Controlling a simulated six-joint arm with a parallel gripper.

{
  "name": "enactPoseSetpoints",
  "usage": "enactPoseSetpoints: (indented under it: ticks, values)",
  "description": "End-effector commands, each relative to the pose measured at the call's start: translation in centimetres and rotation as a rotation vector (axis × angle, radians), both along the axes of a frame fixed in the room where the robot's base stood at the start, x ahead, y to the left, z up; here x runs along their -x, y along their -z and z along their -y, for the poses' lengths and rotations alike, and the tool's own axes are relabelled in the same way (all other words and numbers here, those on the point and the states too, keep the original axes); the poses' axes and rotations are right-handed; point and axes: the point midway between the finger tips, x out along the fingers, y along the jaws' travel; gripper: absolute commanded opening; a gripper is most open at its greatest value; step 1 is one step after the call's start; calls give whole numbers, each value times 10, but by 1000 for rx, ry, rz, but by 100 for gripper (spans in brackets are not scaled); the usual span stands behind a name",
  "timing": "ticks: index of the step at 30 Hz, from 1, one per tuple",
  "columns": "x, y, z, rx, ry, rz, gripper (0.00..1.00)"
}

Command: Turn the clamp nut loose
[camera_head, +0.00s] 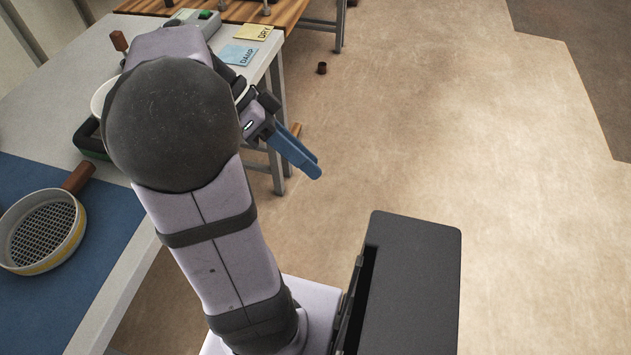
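My gripper (314,168) has blue fingers that point down and to the right, over the floor just beyond the bench edge. The fingers lie nearly in line from this side, so I cannot tell whether they are open or shut. Nothing shows between them. I cannot make out the clamp nut; my arm covers part of the bench and may hide it.
A grey bench (50,110) runs along the left, with a sieve (44,232) on a blue mat (110,215). A blue DAMP card (238,54) and a yellow DRY card (253,32) lie farther back. A small brown object (321,68) is on the open floor (450,120).

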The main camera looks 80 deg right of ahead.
Motion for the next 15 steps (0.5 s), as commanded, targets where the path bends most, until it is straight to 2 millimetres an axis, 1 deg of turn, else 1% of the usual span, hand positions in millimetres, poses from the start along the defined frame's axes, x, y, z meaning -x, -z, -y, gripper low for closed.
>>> enactPoseSetpoints:
  ticks: [1, 3, 9, 15]
  values:
    - [5, 8, -3, 4, 2, -15, 27]
    - [10, 11, -6, 11, 3, -35, 27]
    - [21, 15, -12, 21, 4, -74, 27]
    - [25, 15, -14, 26, 6, -87, 27]
